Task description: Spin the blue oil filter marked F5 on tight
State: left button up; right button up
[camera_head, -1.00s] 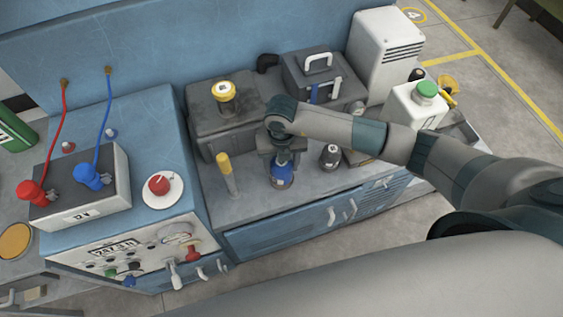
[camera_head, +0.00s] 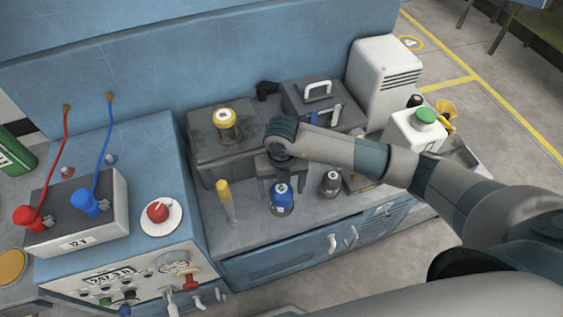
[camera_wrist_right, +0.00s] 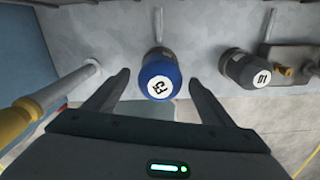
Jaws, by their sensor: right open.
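The blue oil filter marked F5 (camera_head: 282,199) sits at the front of the grey bench, below the engine block, with its label end towards me. It also shows in the right wrist view (camera_wrist_right: 160,78), between the two fingers but beyond their tips. My right gripper (camera_head: 281,178) is open and empty, just above and behind the filter in the head view. It also shows in the right wrist view (camera_wrist_right: 158,80) with its fingers spread on either side of the filter, apart from it. My left gripper is not in view.
A dark filter (camera_head: 330,183) stands right of the blue one; a yellow-handled tool (camera_head: 226,197) stands to the left. A white jug (camera_head: 415,130) stands at the right.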

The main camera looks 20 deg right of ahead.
notch_tip(320, 180, up, 15)
jog(key=b, duration=0.3)
jog(key=shift+a, duration=0.1)
dwell(0.5)
